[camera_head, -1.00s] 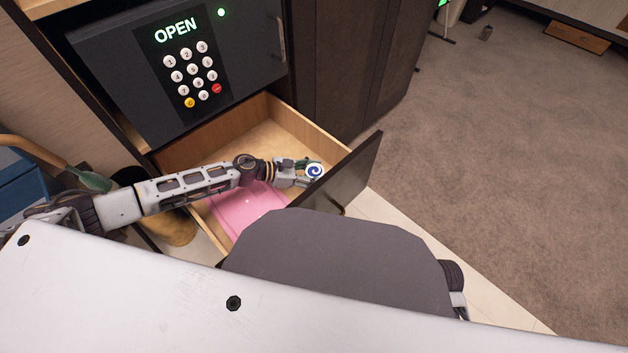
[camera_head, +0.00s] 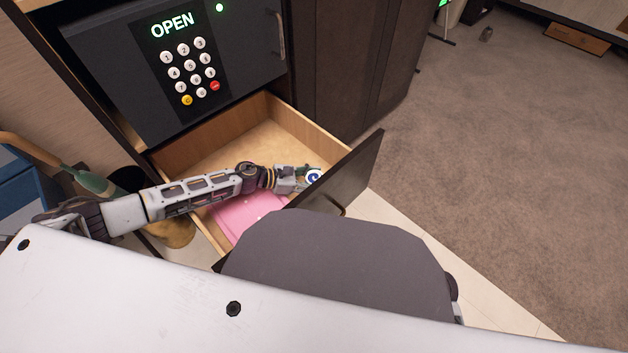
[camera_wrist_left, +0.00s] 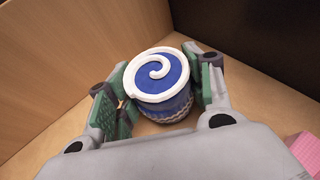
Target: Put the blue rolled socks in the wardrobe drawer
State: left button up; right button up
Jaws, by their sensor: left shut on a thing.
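The blue rolled socks (camera_wrist_left: 158,82), with a white spiral on the end, are between the green pads of my left gripper (camera_wrist_left: 157,100) in the left wrist view. The gripper is shut on them. In the head view the socks (camera_head: 314,176) show small at the tip of the left gripper (camera_head: 308,178), inside the open wardrobe drawer (camera_head: 312,134), near its front panel. In the wrist view the socks are low, close to the wooden drawer floor; I cannot tell whether they touch it. My right gripper is not in view.
A pink flat item (camera_head: 240,214) lies in the drawer beside my left arm. A black safe (camera_head: 185,65) reading OPEN is above the drawer. A blue box (camera_head: 22,188) is at the left. Open carpet (camera_head: 490,150) lies to the right.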

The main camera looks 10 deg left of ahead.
pick_arm(q)
jog(key=shift+f, duration=0.15)
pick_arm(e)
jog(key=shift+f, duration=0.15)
pick_arm(q)
jog(key=o, duration=1)
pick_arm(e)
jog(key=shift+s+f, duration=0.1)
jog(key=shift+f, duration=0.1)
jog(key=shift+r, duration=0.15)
pick_arm(q)
jog(key=shift+r, duration=0.2)
jog(key=shift+s+a+r, duration=0.25)
jog(key=shift+s+a, duration=0.05)
jog(key=shift+a, duration=0.3)
jog(key=p+v, duration=0.2)
jog(key=v, duration=0.6)
jog(key=shift+s+a, duration=0.1)
jog(key=shift+a, duration=0.05)
jog(key=shift+v, duration=0.9)
jog(key=shift+a+r, duration=0.15)
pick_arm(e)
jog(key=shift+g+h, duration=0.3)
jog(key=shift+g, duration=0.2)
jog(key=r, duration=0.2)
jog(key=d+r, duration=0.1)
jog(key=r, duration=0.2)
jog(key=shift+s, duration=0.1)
